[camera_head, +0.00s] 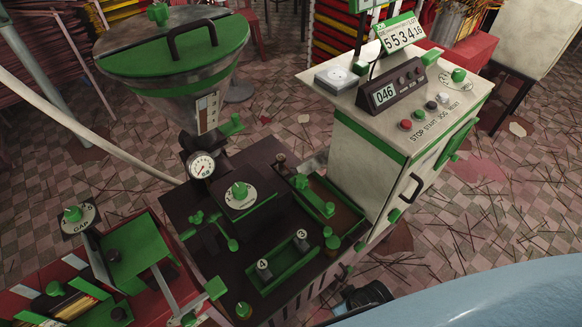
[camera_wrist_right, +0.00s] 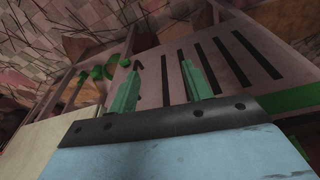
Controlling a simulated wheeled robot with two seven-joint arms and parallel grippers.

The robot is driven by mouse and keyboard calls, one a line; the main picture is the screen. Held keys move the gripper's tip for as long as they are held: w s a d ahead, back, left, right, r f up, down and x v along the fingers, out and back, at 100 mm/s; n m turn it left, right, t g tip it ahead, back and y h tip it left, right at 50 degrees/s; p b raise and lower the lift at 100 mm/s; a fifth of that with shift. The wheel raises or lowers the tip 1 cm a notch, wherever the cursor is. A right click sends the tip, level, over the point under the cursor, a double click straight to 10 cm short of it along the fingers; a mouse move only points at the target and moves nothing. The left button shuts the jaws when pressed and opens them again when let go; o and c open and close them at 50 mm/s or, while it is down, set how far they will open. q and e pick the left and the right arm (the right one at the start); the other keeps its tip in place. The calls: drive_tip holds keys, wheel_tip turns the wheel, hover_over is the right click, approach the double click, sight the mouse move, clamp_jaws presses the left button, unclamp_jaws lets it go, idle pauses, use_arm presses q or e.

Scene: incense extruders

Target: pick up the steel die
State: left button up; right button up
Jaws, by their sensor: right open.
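No piece is plainly recognisable as the steel die. In the head view, a green-edged tray (camera_head: 283,268) on the dark machine top holds small dark pieces by number tags 4 (camera_head: 263,265) and 3 (camera_head: 301,235); I cannot tell whether one is the steel die. My right gripper (camera_wrist_right: 160,78) shows in the right wrist view with its two green fingers spread and nothing between them. It faces a slotted panel (camera_wrist_right: 240,62). I cannot make out its fingers in the head view. My left gripper is in neither view.
A hopper with a green lid (camera_head: 180,50) and a pressure gauge (camera_head: 202,165) stand on the machine's far side. A cream control cabinet (camera_head: 365,150) rises at its right. A longer green-edged tray (camera_head: 338,213) lies beside the cabinet. Incense sticks litter the tiled floor (camera_head: 500,200).

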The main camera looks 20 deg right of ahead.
wheel_tip(320, 180, up, 23)
drive_tip(key=w+t+p, duration=0.1)
drive_tip(key=w+p, duration=0.1)
drive_tip(key=w, duration=0.1)
drive_tip(key=t+y, duration=0.2)
drive_tip(key=t, duration=0.7)
approach(282, 159)
drive_tip(key=x, duration=0.7)
drive_tip(key=shift+w+a, duration=0.15)
drive_tip(key=shift+a, duration=0.3)
drive_tip(key=x, duration=0.2)
drive_tip(key=d+x, duration=0.1)
drive_tip(key=x, duration=0.1)
drive_tip(key=shift+w+f, duration=0.1)
drive_tip(key=shift+f, duration=0.05)
drive_tip(key=shift+w+a+f, duration=0.15)
drive_tip(key=shift+w+f, duration=0.05)
drive_tip(key=shift+w, duration=0.25)
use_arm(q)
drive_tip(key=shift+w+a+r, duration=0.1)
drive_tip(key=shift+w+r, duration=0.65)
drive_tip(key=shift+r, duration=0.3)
